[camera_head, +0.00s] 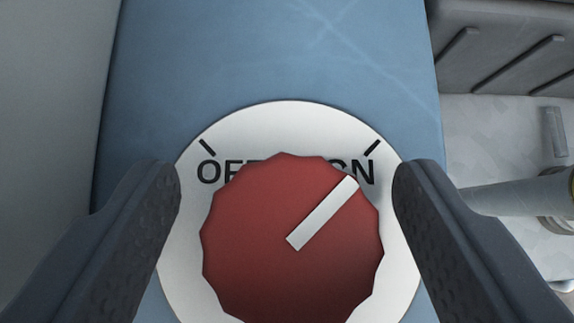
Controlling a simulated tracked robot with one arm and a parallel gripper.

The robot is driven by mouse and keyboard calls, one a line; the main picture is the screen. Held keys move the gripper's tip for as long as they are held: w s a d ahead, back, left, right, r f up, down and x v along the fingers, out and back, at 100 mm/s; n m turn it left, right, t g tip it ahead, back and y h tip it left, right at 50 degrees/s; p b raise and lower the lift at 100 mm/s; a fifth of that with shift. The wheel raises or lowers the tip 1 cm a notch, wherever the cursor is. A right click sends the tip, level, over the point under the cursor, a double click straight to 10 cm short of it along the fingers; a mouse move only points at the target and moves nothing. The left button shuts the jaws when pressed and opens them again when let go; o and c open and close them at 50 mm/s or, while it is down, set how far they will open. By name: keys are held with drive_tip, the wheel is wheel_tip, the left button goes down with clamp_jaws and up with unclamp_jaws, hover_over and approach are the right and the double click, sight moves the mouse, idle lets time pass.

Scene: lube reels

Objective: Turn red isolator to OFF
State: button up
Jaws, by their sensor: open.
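The red isolator knob (270,245) fills the lower middle of the view, with a scalloped edge. Its white pointer bar (323,213) slants up to the right, toward the ON mark. Behind the knob is a round white dial plate (290,125) with OFF at the left and ON at the right, both partly covered by the knob. My gripper (288,195) is open, with one dark finger on each side of the knob. A gap shows between each fingertip and the knob. The bottom of the knob is cut off by the frame.
The dial is mounted on a blue panel (270,50). A plain grey surface (55,90) lies to the left. At the right are a dark grey ribbed part (505,45) and a light grey pipe (515,195), close behind the right finger in the picture.

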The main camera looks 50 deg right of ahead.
drive_tip(key=shift+f, duration=0.1)
drive_tip(key=c, duration=1)
